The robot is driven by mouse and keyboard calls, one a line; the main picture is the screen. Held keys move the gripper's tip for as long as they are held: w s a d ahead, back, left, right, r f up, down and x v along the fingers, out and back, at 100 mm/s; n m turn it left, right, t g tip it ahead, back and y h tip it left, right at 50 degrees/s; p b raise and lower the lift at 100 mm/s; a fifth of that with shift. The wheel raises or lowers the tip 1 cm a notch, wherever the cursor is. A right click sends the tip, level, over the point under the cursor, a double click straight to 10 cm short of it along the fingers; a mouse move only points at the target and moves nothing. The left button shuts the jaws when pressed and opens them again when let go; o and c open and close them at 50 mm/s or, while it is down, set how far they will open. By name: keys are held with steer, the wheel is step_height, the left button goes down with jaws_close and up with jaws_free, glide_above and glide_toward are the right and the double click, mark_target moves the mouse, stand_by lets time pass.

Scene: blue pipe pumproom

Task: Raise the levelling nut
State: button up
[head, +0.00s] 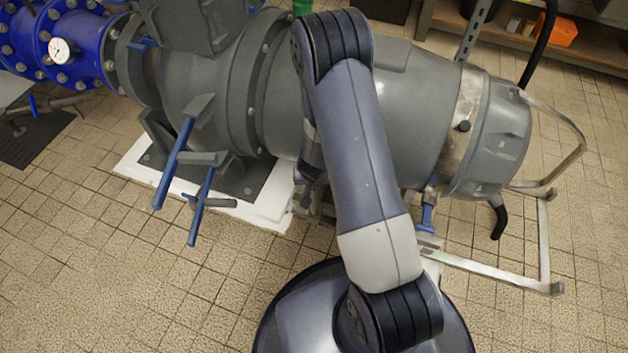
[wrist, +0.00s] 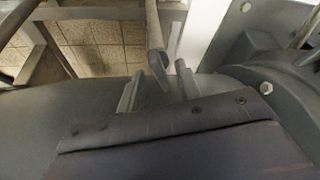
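I cannot make out the levelling nut for certain in either view. In the head view, a blue upright support (head: 427,214) stands under the right end of the grey pump-and-motor body (head: 420,110); any nut on it is too small to tell. In the wrist view, my gripper (wrist: 160,68) has its two grey fingers apart. A grey rod with a rounded end (wrist: 155,52) reaches down between the fingertips, and I cannot tell whether it touches them.
Blue-handled levers (head: 175,165) stick out at the left of the pump. A metal frame (head: 545,245) surrounds the right end, near a black hose end (head: 498,218). A white plinth (head: 265,205) lies under the pump. The tiled floor (head: 100,270) is clear at front left.

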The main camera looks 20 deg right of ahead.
jaws_close()
steer(key=shift+r, duration=0.1)
steer(key=p, duration=0.1)
steer(key=m+p, duration=0.1)
steer(key=p, duration=0.1)
steer(key=shift+a+r+p, duration=0.1)
steer(key=shift+r+p, duration=0.15)
steer(key=shift+p, duration=0.05)
steer(key=m+p, duration=0.1)
steer(key=p, duration=0.2)
steer(key=m+h+p, duration=0.1)
steer(key=p, duration=0.3)
steer(key=shift+w+a+m+g, duration=0.1)
steer(key=shift+a+m+g, duration=0.05)
steer(key=shift+m+g, duration=0.2)
steer(key=shift+f+m+p, duration=0.1)
steer(key=shift+m+p, duration=0.15)
steer(key=shift+p, duration=0.2)
steer(key=shift+f+h, duration=0.25)
steer(key=shift+h, duration=0.05)
